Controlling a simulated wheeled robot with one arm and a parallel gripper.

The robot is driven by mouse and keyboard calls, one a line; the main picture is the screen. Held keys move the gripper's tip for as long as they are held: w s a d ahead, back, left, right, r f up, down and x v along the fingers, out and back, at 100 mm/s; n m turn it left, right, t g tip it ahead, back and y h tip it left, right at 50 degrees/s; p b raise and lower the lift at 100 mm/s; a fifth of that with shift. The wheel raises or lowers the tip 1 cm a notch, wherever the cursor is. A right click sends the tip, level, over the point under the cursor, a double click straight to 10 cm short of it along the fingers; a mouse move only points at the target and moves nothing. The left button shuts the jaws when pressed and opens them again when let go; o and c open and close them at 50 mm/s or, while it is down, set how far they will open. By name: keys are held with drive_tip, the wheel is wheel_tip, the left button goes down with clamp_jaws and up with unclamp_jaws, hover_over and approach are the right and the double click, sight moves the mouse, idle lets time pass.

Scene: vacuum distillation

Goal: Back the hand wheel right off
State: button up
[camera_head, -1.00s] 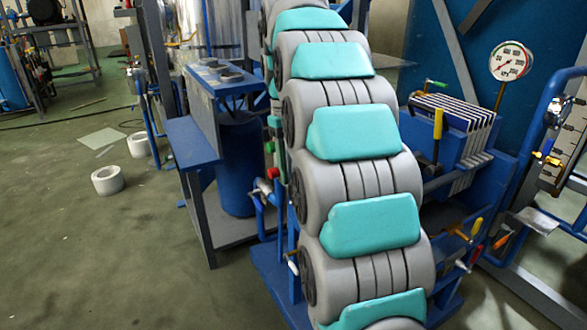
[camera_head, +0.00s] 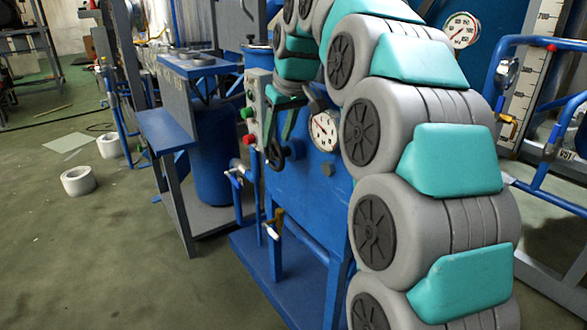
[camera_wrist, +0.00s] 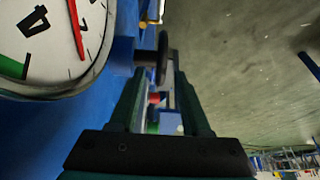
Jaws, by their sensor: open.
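The black hand wheel (camera_head: 276,154) sits on the front of the blue machine, left of a round dial gauge. In the wrist view the hand wheel (camera_wrist: 163,58) is seen nearly edge-on, with a dark stem running left to the blue panel. My gripper (camera_head: 279,138) is just above the wheel in the head view. In the wrist view my gripper (camera_wrist: 161,72) is open, with its two fingertips on either side of the wheel's line. I cannot tell whether either finger touches the wheel.
The dial gauge (camera_head: 323,130) is close beside my gripper, and its face (camera_wrist: 45,40) fills the upper left of the wrist view. A grey box with green and red buttons (camera_head: 248,139) is left of the wheel. A pipe valve (camera_head: 237,172) sits lower left. Open floor lies left.

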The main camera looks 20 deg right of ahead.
sight(272, 156)
drive_tip(key=x, duration=0.7)
drive_tip(key=shift+w+a+f, duration=0.1)
drive_tip(key=shift+a+f, duration=0.05)
drive_tip(key=shift+f, duration=0.15)
clamp_jaws()
